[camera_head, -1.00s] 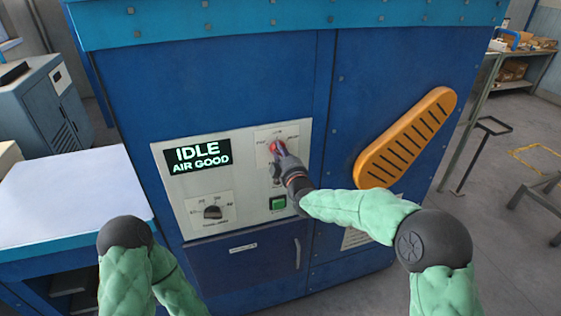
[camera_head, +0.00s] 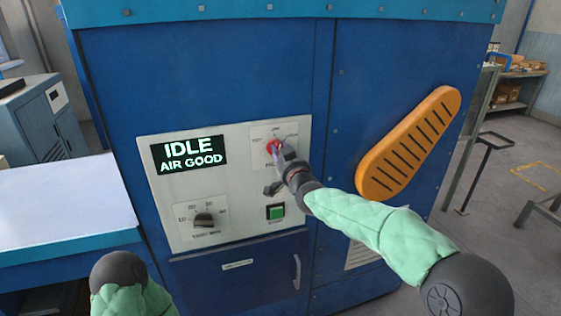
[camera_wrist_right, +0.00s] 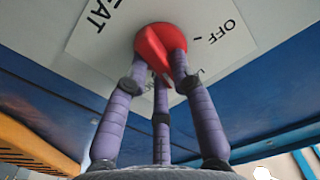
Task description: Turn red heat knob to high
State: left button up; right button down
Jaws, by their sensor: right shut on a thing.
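The red heat knob (camera_head: 271,147) is at the upper right of the pale control panel (camera_head: 240,227), partly hidden by my right gripper (camera_head: 277,155). In the right wrist view the red knob (camera_wrist_right: 160,50) fills the space between the purple fingers of my right gripper (camera_wrist_right: 160,70), which are shut on it. "OFF" and part of the word "HEAT" show beside the knob there. In the head view the small labels around the knob are too blurred to read surely. My left arm is at the lower left; its gripper is not in view.
A lit display (camera_head: 188,154) reads "IDLE AIR GOOD". A black timer knob (camera_head: 204,220) and a green button (camera_head: 276,212) sit lower on the panel. An orange slotted guard (camera_head: 408,143) is to the right. A white-topped table (camera_head: 60,205) stands at the left.

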jog(key=shift+f+m+b, duration=0.25)
jog(key=shift+m+b, duration=1.65)
jog(key=shift+m, duration=0.35)
jog(key=shift+f+m+b, duration=0.2)
jog(key=shift+m+b, duration=1.7)
jog(key=shift+m, duration=0.35)
jog(key=shift+d, duration=0.1)
jog(key=c, duration=1)
grip_release()
jog(key=shift+w, duration=0.1)
jog(key=shift+c, duration=0.2)
jog(key=shift+r, duration=0.1)
jog(key=v, duration=1.2)
